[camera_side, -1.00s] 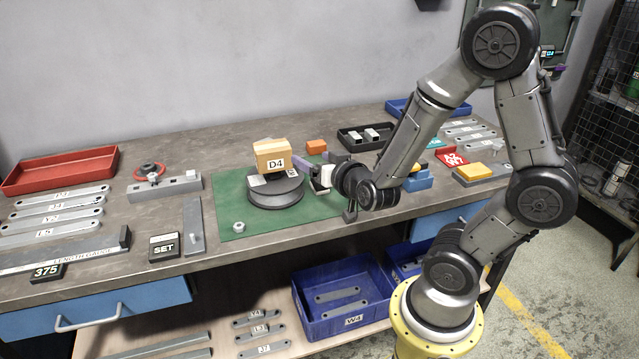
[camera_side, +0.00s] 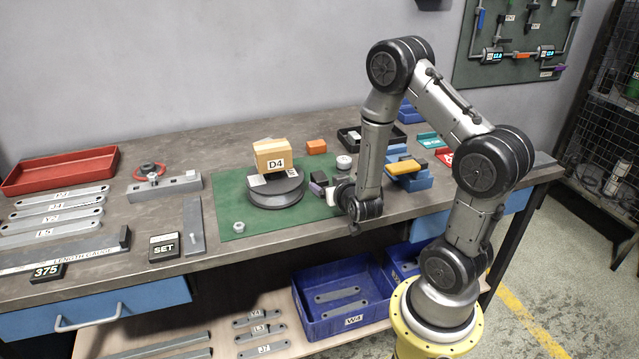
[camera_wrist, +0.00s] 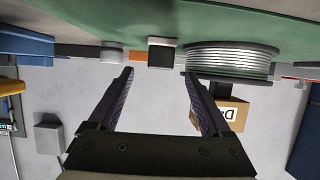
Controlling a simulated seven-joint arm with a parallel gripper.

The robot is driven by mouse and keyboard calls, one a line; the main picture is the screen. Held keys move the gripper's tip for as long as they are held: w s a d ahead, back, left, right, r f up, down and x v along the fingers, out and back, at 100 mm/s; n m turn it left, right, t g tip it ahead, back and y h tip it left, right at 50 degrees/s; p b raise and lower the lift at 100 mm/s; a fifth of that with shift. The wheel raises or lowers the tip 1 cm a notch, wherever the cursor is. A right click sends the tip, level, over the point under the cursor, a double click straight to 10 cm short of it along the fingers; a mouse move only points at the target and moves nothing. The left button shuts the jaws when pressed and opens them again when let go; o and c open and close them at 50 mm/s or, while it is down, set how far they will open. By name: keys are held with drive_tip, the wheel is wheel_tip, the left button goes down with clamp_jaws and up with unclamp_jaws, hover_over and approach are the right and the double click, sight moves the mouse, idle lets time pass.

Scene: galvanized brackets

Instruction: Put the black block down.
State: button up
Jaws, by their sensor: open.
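The black block (camera_wrist: 161,56) stands on the green mat (camera_wrist: 150,20) in the wrist view, which looks upside down. It shows in the gap between my gripper's fingertips (camera_wrist: 160,74), apparently beyond them, with space on both sides. My gripper is open and not closed on it. In the side view, my gripper (camera_side: 324,190) is low at the right part of the mat. A small dark block (camera_side: 319,177) shows just behind the fingers there, partly covered by them. I cannot tell the exact distance from fingers to block.
A round grey turntable (camera_side: 276,193) carries a cardboard box marked D4 (camera_side: 271,156), left of my gripper. A pale round puck (camera_side: 343,162) and an orange block (camera_side: 316,147) are behind. The mat's front left is mostly clear.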

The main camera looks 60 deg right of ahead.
sight(322, 180)
drive_tip(key=x, duration=0.5)
drive_tip(key=shift+r, duration=0.1)
clamp_jaws()
idle(0.3)
